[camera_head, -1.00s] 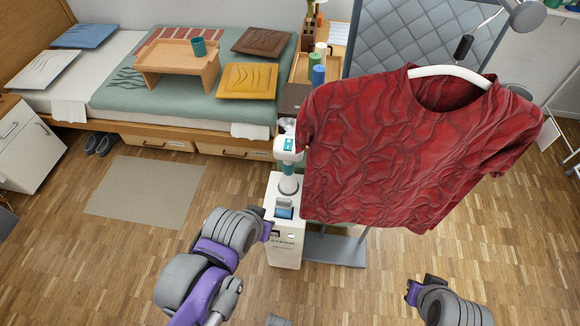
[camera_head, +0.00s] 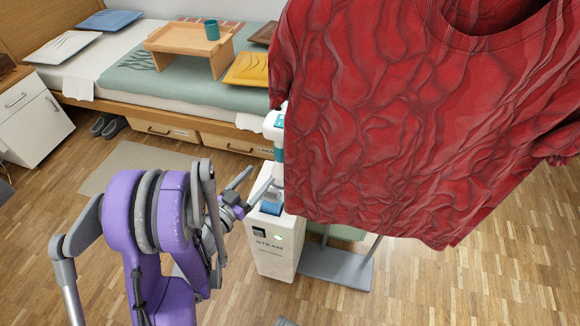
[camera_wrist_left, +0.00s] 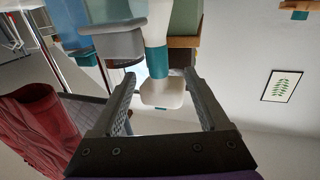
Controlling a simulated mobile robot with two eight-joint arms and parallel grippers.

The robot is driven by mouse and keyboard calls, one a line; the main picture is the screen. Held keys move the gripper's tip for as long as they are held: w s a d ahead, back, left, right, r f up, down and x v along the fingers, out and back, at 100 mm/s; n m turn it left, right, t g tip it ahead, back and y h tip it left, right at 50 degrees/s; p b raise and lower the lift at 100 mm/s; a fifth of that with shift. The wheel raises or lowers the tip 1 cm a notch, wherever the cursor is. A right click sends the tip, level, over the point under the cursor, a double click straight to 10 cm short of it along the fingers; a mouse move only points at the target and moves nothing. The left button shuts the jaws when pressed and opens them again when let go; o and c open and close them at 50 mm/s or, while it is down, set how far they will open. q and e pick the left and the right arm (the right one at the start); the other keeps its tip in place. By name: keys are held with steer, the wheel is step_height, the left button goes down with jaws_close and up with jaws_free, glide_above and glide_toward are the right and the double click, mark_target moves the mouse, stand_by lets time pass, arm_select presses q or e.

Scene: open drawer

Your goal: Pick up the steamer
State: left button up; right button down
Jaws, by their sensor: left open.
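The steamer is a white unit with a teal band. Its white base (camera_head: 275,245), marked STEAM, stands on the floor, and its upright handheld part (camera_head: 276,126) is partly hidden by the shirt. My left gripper (camera_head: 256,180) is open beside the handheld part in the head view. In the left wrist view, the open jaws of my left gripper (camera_wrist_left: 159,82) have the white and teal handheld part (camera_wrist_left: 156,60) between or just beyond them. I cannot tell whether they touch it. My right gripper is out of view.
A red wrinkled shirt (camera_head: 400,120) hangs close on the right, above a grey stand base (camera_head: 338,264). A bed with a green cover (camera_head: 180,85) and a wooden tray table (camera_head: 190,42) lies behind. Floor is clear at lower right.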

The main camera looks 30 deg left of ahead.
mark_target(278, 159)
arm_select(q)
steer(key=w, duration=0.7)
steer(key=w+d, duration=0.1)
steer(key=w, duration=0.2)
steer(key=shift+w+d+f, duration=0.1)
steer(key=shift+w+f, duration=0.15)
steer(key=shift+w, duration=0.05)
steer(key=shift+c, duration=0.3)
jaws_close()
